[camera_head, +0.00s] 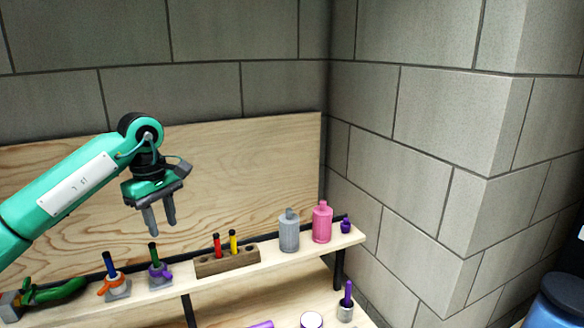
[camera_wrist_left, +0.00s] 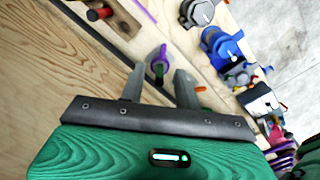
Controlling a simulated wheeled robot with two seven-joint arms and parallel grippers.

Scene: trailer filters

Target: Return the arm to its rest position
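My left arm (camera_head: 70,185) is teal and reaches in from the left of the head view. Its gripper (camera_head: 160,228) hangs fingers down in front of the wooden back panel, above the shelf. The two grey fingers are apart with nothing held between them. In the left wrist view the gripper (camera_wrist_left: 160,72) also shows its fingers apart. A purple ring-shaped part (camera_wrist_left: 157,62) shows beyond the gap, apart from the fingers. My right gripper is not in view.
Below stands a shelf (camera_head: 275,262) with a purple-collared holder (camera_head: 160,272), an orange-collared holder (camera_head: 115,284), a wooden block (camera_head: 228,262) with red and yellow sticks, a grey bottle (camera_head: 289,234) and a pink bottle (camera_head: 322,224). A block wall (camera_head: 430,130) closes the right side.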

